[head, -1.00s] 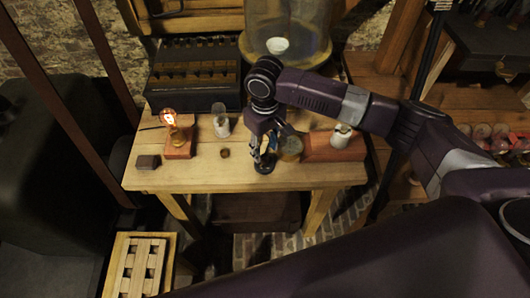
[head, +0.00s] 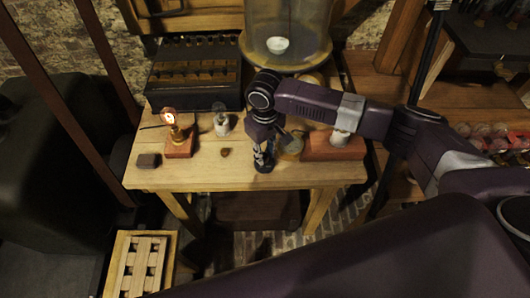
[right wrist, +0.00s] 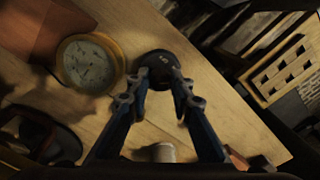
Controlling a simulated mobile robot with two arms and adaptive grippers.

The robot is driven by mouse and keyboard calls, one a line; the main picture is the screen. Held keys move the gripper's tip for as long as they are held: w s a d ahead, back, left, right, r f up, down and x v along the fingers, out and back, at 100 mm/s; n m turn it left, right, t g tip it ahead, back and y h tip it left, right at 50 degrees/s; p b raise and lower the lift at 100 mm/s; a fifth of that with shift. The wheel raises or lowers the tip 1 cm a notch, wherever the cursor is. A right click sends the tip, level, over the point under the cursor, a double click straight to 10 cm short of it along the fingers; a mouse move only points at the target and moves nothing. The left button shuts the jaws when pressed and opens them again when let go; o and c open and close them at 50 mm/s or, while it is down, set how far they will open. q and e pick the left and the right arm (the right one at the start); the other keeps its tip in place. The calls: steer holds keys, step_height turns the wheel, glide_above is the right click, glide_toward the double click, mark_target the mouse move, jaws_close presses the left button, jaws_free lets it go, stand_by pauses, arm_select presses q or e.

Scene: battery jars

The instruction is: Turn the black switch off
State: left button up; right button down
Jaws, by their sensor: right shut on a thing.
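The black switch (right wrist: 160,64) has a round black base with a small pale mark, and sits on the wooden table near its front edge. My right gripper (right wrist: 161,76) reaches down over it with its fingers shut on its near part. In the head view the switch (head: 264,166) shows as a dark disc under my right gripper (head: 263,157), mostly hidden by the fingers. The switch's lever position cannot be made out. A small bulb (head: 169,117) on a reddish wooden block glows at the left. My left gripper is not in view.
A round brass-rimmed dial (right wrist: 90,62) stands close beside the switch. A reddish block (head: 333,147) is to the right, and a small dark block (head: 148,160) at the left front. A large glass jar (head: 286,35) and a black box (head: 192,75) stand behind.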

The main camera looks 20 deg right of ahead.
steer(key=shift+r+n+p, duration=0.15)
steer(key=shift+n+p, duration=1.15)
steer(key=shift+n, duration=0.1)
steer(key=n+p, duration=0.2)
steer(key=n, duration=0.2)
steer(key=shift+d+n, duration=0.1)
steer(key=shift+n, duration=0.2)
steer(key=n+p, duration=0.1)
steer(key=n, duration=0.4)
steer(key=shift+w, duration=0.15)
steer(key=n, duration=0.5)
steer(key=shift+p, duration=0.3)
steer(key=shift+w+n, duration=0.1)
steer(key=shift+n, duration=0.2)
steer(key=c, duration=1.7)
jaws_free()
